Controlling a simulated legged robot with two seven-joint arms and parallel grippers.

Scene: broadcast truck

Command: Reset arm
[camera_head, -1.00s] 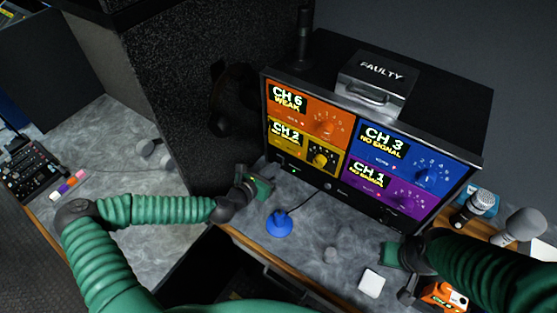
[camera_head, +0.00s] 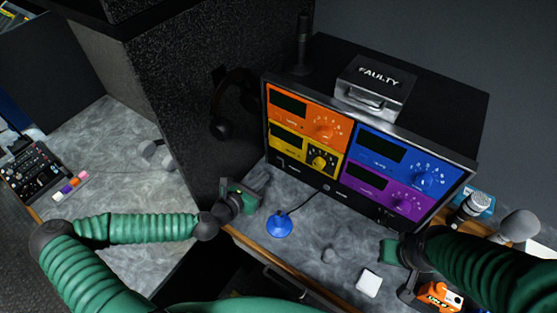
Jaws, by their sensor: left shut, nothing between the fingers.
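My left arm comes in from the left. Its gripper (camera_head: 255,186) is shut and empty, above the grey counter (camera_head: 305,215) left of the blue button (camera_head: 279,224) and apart from it. My right arm comes in from the right. Its gripper (camera_head: 390,252) is near the counter's front right, below the monitor, and its fingers are too hidden to judge. The monitor (camera_head: 345,160) shows orange, yellow, blue and purple panels, with their label boxes dark.
A metal box marked FAULTY (camera_head: 372,88) sits on the monitor's housing. Microphones (camera_head: 470,208) stand at the right, near an orange device (camera_head: 438,296). A white square (camera_head: 368,283) lies in front. A mixer (camera_head: 38,170) is far left. Headphones (camera_head: 228,108) hang on the dark speaker.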

